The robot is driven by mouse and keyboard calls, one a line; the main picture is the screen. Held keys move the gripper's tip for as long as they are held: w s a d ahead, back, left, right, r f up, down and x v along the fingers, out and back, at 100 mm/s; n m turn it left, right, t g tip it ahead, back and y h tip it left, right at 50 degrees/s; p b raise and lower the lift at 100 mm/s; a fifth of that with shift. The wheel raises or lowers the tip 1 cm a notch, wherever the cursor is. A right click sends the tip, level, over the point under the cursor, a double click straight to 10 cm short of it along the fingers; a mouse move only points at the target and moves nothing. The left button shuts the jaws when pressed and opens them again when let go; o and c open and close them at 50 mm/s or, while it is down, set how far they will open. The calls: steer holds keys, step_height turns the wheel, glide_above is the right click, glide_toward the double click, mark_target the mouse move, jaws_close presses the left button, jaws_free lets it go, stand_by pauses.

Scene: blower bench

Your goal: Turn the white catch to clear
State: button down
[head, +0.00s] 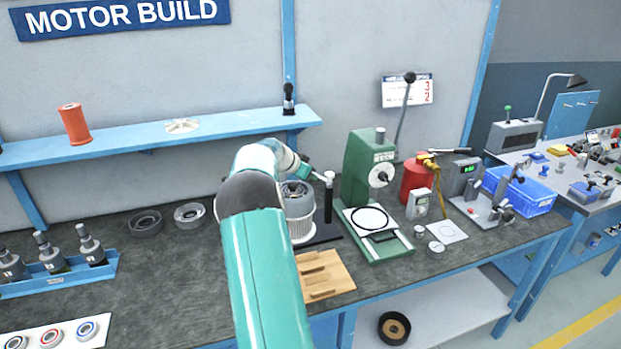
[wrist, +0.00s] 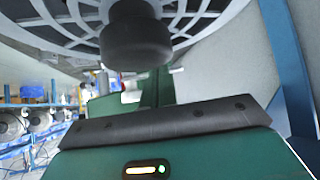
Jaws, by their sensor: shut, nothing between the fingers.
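The blower unit (head: 299,208), a grey ribbed cylinder with a pale lower rim, stands on the bench behind my arm. My gripper (head: 314,174) is above its right side, close to a dark post with a pale top (head: 329,182); I cannot tell whether they touch. My gripper is shut and holds nothing. In the wrist view a dark round knob (wrist: 138,42) and a grey slatted grille (wrist: 205,18) fill the top, very near the camera. I cannot pick out the white catch for sure; its position is not readable.
A green press (head: 369,170) stands just right of the post. A wooden block (head: 324,275) lies in front of the blower. A red can (head: 416,180) and a blue crate (head: 527,193) are farther right. Bench left of the blower holds two rings (head: 189,213) and free room.

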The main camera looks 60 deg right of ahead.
steer(key=shift+w+d+m+g+y, duration=0.15)
steer(key=shift+d+m+g+y, duration=0.25)
steer(key=shift+d+m+g, duration=0.7)
steer(key=shift+d+t, duration=0.3)
steer(key=shift+s+a, duration=0.55)
steer(key=shift+a, duration=0.05)
steer(key=v, duration=1.3)
steer(key=shift+w+a+r, duration=0.2)
steer(key=shift+a+r, duration=0.05)
